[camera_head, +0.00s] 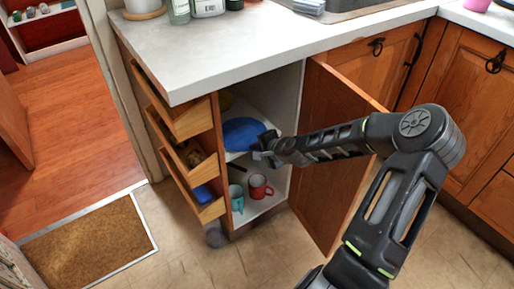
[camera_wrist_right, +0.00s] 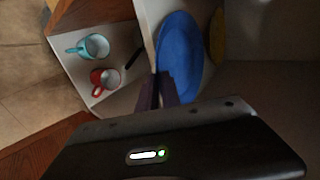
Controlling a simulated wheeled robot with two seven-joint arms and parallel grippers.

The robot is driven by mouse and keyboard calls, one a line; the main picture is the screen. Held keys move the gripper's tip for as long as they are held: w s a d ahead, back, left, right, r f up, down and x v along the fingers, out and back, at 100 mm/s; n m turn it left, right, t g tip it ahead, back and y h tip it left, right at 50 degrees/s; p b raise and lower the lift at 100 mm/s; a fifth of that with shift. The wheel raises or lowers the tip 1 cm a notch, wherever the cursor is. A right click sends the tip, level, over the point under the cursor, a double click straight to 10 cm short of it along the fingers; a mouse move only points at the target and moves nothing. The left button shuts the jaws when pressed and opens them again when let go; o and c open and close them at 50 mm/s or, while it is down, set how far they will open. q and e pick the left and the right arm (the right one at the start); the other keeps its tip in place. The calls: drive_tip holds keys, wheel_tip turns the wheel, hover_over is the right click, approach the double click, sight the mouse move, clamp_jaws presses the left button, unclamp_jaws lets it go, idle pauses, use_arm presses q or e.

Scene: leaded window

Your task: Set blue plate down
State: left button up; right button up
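The blue plate (camera_head: 243,134) is inside the open cabinet, over the upper shelf (camera_head: 262,110), in the head view. It also shows as a blue disc in the right wrist view (camera_wrist_right: 180,58). My right gripper (camera_head: 264,150) reaches into the cabinet from the right, with its fingers at the plate's near right edge. In the right wrist view the dark fingers (camera_wrist_right: 157,90) meet the plate's rim and look closed on it. Whether the plate's underside touches the shelf is hard to tell. My left gripper is not in view.
A red mug (camera_head: 260,187) and a teal mug (camera_head: 237,198) stand on the lower shelf. A yellow item (camera_wrist_right: 217,35) lies behind the plate. The open cabinet door (camera_head: 335,150) is right of the opening. Open drawers (camera_head: 187,160) stick out on the left.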

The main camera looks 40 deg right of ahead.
drive_tip(key=o, duration=0.3)
drive_tip(key=p+v, duration=0.6)
drive_tip(key=v, duration=0.6)
drive_tip(key=shift+r, duration=0.15)
idle(0.6)
